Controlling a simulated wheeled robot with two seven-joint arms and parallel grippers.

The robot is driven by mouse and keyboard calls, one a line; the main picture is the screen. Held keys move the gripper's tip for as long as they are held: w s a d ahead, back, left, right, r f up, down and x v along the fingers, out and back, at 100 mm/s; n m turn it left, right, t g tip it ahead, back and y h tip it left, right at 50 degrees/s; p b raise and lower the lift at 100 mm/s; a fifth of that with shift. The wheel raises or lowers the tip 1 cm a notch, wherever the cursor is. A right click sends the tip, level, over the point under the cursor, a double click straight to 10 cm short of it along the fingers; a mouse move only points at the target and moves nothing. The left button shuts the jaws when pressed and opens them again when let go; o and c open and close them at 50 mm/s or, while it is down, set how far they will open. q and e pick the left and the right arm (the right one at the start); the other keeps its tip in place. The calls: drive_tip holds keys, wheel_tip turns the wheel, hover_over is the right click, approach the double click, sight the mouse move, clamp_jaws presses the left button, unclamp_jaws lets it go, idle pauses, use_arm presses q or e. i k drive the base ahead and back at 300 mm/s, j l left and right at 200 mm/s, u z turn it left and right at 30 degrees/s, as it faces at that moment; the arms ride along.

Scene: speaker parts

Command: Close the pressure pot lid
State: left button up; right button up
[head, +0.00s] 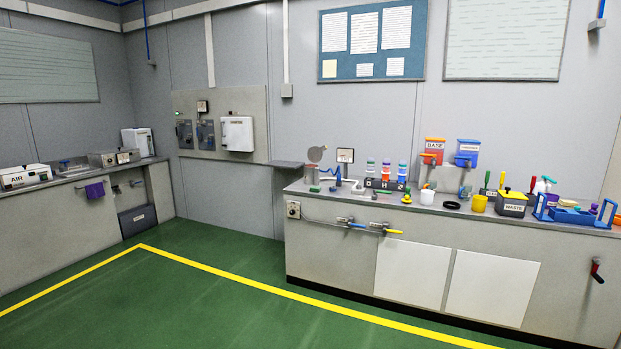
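A small grey metal pot (312,175) stands at the left end of the right-hand counter. It looks like the pressure pot, but it is small and far off. A round grey lid (317,154) stands tilted up above it, apart from the pot's rim, so the pot looks open. A gauge with a white face (345,156) stands just right of it. Neither of my grippers is in view.
The right-hand counter (330,194) carries several bottles, cups, a black waste bin (511,204) and blue fixtures. Valves and a hose (362,226) stick out from its front. Another bench (70,180) stands at left. The green floor (230,290) is clear, with a yellow line.

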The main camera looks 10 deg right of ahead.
sight(316, 153)
drive_tip(key=i+l+z, duration=0.2)
drive_tip(key=i+l, duration=0.8)
drive_tip(key=i+u, duration=0.35)
drive_tip(key=i+l+u, duration=0.15)
drive_tip(key=i+u, duration=0.25)
drive_tip(key=i+l+u, duration=0.35)
drive_tip(key=i+j+u, duration=0.15)
drive_tip(key=i+u, duration=0.2)
drive_tip(key=i, duration=0.35)
drive_tip(key=i+u, duration=0.35)
drive_tip(key=i, duration=0.3)
drive_tip(key=i+l+z, duration=0.25)
drive_tip(key=i+z, duration=0.15)
drive_tip(key=i, duration=0.35)
drive_tip(key=i+z, duration=0.4)
drive_tip(key=i, duration=0.3)
drive_tip(key=i+j+z, duration=0.25)
drive_tip(key=i+z, duration=0.15)
drive_tip(key=i, duration=0.35)
drive_tip(key=i+z, duration=0.2)
drive_tip(key=i, duration=0.25)
drive_tip(key=i+z, duration=0.25)
drive_tip(key=i, duration=0.2)
drive_tip(key=i+j+z, duration=0.2)
drive_tip(key=i, duration=0.25)
drive_tip(key=i+j+z, duration=0.25)
drive_tip(key=i, duration=0.2)
drive_tip(key=l, duration=0.1)
